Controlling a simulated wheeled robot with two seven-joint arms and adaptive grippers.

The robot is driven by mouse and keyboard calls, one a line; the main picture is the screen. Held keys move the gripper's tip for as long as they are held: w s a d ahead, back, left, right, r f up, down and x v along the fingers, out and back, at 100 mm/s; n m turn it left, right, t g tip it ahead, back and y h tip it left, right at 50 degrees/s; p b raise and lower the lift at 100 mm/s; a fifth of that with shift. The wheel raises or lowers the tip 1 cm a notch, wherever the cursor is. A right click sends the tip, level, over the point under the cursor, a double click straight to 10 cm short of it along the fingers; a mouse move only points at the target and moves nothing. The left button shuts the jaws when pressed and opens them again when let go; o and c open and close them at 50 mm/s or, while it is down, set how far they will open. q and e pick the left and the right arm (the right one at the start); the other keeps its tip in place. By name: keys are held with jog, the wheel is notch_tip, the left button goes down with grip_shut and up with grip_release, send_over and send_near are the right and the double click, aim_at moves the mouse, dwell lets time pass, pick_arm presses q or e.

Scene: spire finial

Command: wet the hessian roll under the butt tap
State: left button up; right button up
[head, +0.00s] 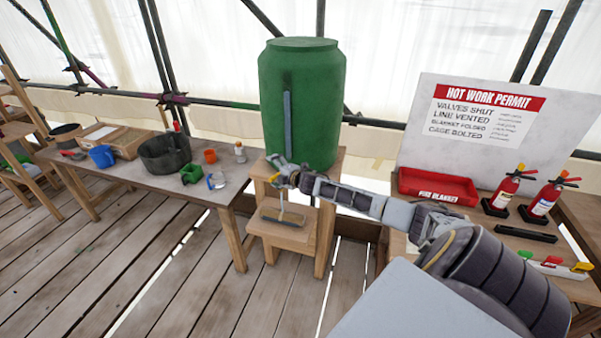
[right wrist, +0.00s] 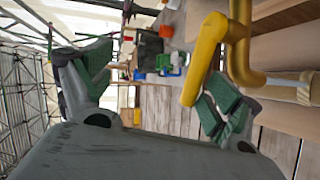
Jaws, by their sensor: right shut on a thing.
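The green butt (head: 301,95) stands on a wooden stand. My right gripper (head: 280,174) is at the low front of the butt, at its tap, and covers most of it. In the right wrist view the yellow tap (right wrist: 205,55) reaches down beside one green-padded finger of my right gripper (right wrist: 160,88). My right gripper is shut on the tap; the exact contact is unclear. A tan-brown roll (head: 283,217), seemingly the hessian roll, lies on the stand's lower step, below the gripper. A thin pale upright line runs between them; I cannot tell whether it is water. My left gripper is out of view.
A wooden bench (head: 215,194) at left holds a dark tub (head: 165,153), a blue mug (head: 102,156) and small containers. At right, a table carries a red fire blanket tray (head: 438,187) and fire extinguishers (head: 508,190). The plank floor (head: 130,265) at front left is clear.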

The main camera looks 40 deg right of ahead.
jog(key=r, duration=0.3)
jog(key=shift+s+d+r+t, duration=0.1)
jog(key=shift+s+d+t, duration=0.15)
jog(key=shift+s+t, duration=0.1)
jog(key=c, duration=0.7)
jog(key=s+d+p, duration=0.1)
jog(key=s, duration=0.3)
jog(key=s+r+p, duration=0.1)
jog(key=s, duration=0.3)
jog(key=s+d+p, duration=0.1)
jog(key=s, duration=0.3)
jog(key=shift+d+r, duration=0.15)
jog(key=shift+d, duration=0.15)
jog(key=shift+c, duration=0.2)
jog(key=shift+c, duration=0.5)
